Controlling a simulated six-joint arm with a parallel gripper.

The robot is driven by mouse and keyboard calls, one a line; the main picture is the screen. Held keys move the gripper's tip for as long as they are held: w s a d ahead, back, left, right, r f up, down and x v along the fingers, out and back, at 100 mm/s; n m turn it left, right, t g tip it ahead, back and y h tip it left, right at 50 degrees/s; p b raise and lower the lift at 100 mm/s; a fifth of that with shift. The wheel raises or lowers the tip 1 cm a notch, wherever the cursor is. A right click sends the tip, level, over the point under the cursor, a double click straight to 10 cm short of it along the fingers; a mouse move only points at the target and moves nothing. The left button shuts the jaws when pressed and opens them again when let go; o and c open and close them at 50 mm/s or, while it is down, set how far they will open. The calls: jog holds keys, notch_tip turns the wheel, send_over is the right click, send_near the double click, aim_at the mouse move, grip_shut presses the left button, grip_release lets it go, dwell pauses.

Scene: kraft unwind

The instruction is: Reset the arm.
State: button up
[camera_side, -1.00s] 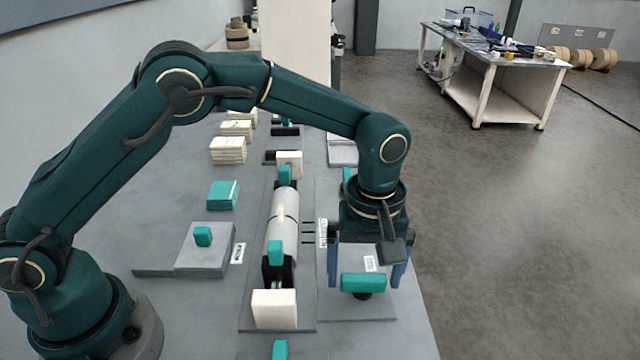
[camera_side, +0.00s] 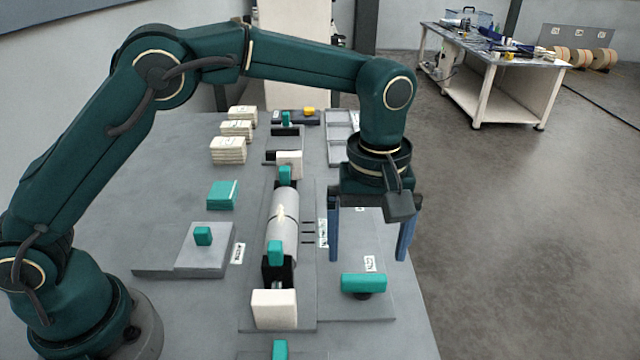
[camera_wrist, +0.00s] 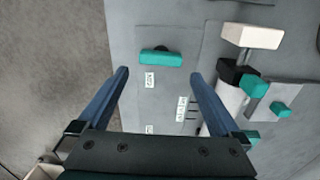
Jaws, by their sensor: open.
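My gripper (camera_side: 368,250) is open and empty, its two blue fingers spread wide and pointing down. It hangs above and behind a teal handle (camera_side: 363,283) on a dark stem, which stands on a grey plate (camera_side: 350,307) near the right edge of the table. In the wrist view the fingers frame bare plate, and the same teal handle (camera_wrist: 160,58) lies beyond the fingertips, apart from them. A white label sits on the plate next to the handle.
Left of the plate a grey roll (camera_side: 283,218) lies between black holders with teal knobs and white blocks (camera_side: 274,308). A teal stack (camera_side: 222,194), a grey block with a teal knob (camera_side: 203,237) and cream stacks (camera_side: 228,150) stand further left. Floor is free to the right.

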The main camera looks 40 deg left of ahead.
jog(key=s+a+r+t, duration=0.45)
jog(key=a+r, duration=0.45)
jog(key=r, duration=0.4)
jog(key=s+a+f+m, duration=0.2)
jog(key=s+m, duration=0.2)
jog(key=s, duration=0.1)
jog(key=s+a+f+m, duration=0.3)
jog(key=s+m, duration=0.1)
jog(key=s, duration=0.2)
jog(key=shift+s+a+f+m+t, duration=0.2)
jog(key=shift+s+m+t, duration=0.1)
jog(key=shift+t, duration=0.15)
